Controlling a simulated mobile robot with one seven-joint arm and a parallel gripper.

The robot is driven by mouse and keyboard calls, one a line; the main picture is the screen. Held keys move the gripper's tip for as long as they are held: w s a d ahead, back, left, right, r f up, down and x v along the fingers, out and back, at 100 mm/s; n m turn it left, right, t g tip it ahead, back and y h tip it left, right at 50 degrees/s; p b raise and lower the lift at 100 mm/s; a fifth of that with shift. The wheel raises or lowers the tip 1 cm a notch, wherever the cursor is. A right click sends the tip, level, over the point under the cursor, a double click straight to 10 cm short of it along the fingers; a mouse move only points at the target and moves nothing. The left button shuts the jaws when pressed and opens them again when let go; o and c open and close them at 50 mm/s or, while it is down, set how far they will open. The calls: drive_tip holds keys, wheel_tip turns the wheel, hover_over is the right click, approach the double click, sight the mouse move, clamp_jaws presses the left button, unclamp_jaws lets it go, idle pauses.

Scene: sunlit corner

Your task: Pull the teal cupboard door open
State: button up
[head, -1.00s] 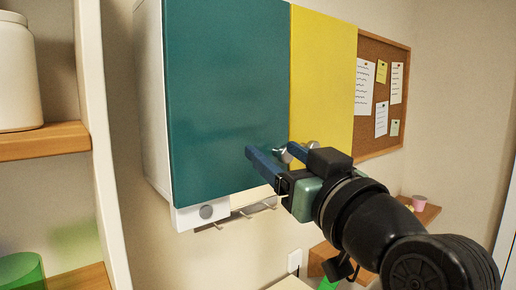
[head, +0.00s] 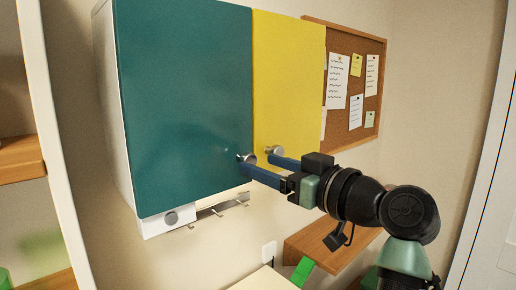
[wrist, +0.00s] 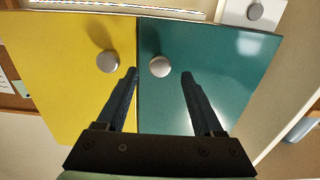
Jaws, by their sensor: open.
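The teal cupboard door (head: 185,100) hangs on a white wall cupboard and looks closed, level with the yellow door beside it. Its round metal knob (head: 247,158) is at the lower right corner, partly hidden by my finger in the head view. My gripper (head: 256,159) is open, its two blue fingers pointing at the door's lower right corner. In the wrist view the teal door's knob (wrist: 159,66) appears between the tips of my open gripper (wrist: 160,74), with gaps on both sides. I cannot tell whether the fingertips reach past it in depth.
The yellow door (head: 288,90) adjoins on the right, its own knob (head: 275,151) close to my far finger. A hook rail (head: 220,210) hangs below the cupboard. A corkboard (head: 352,85) is right, a wooden shelf (head: 335,240) lower right, a white upright panel (head: 60,150) left.

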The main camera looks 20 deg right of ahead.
drive_tip(key=shift+p+x, duration=0.35)
drive_tip(key=shift+x, duration=0.9)
clamp_jaws()
idle(0.5)
